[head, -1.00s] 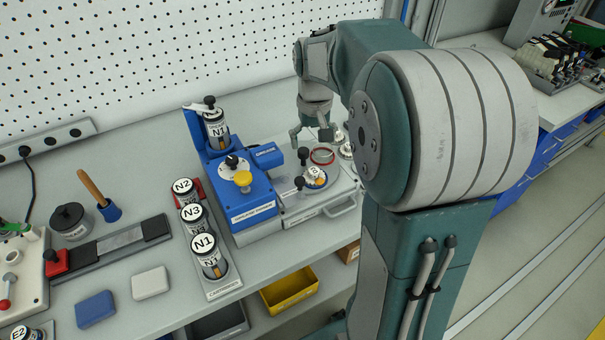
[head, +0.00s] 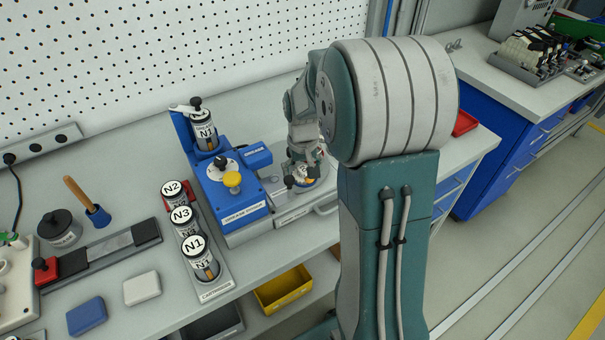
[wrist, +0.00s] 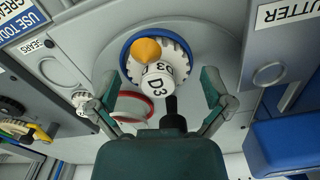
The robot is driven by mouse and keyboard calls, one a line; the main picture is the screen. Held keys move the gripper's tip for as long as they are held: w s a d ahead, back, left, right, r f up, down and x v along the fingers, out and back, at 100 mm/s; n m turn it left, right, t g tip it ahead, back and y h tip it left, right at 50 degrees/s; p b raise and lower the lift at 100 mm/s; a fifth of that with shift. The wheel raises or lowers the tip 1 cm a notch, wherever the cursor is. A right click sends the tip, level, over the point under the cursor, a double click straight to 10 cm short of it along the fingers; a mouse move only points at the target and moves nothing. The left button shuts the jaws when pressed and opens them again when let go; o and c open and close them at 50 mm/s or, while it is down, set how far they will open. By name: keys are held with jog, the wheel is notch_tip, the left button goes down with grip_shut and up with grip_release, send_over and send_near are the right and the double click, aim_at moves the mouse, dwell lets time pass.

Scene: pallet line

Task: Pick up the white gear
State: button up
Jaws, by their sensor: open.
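In the wrist view a white toothed gear (wrist: 179,54) sits inside a blue ring (wrist: 126,53) on a grey round plate. A white cap marked D3 (wrist: 158,82) and an orange knob (wrist: 147,50) cover part of it. My gripper (wrist: 157,88) is open and empty, with one finger on each side of the D3 cap and the ring's near edge. I cannot tell whether the fingers touch anything. In the head view my gripper (head: 305,180) is over the same spot on the grey fixture and mostly hides the gear.
A red ring (wrist: 132,108) and a dark post (wrist: 172,118) are close by the fingers. The blue machine (head: 232,190) stands just left of my gripper. Labelled canisters (head: 183,217) are in a rack further left. A yellow bin (head: 284,289) is below the bench.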

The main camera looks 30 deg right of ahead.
jog(key=shift+d, duration=0.15)
jog(key=c, duration=1)
jog(key=shift+s+f, duration=0.15)
jog(key=shift+s, duration=0.05)
jog(key=c, duration=0.3)
jog(key=shift+c, duration=0.3)
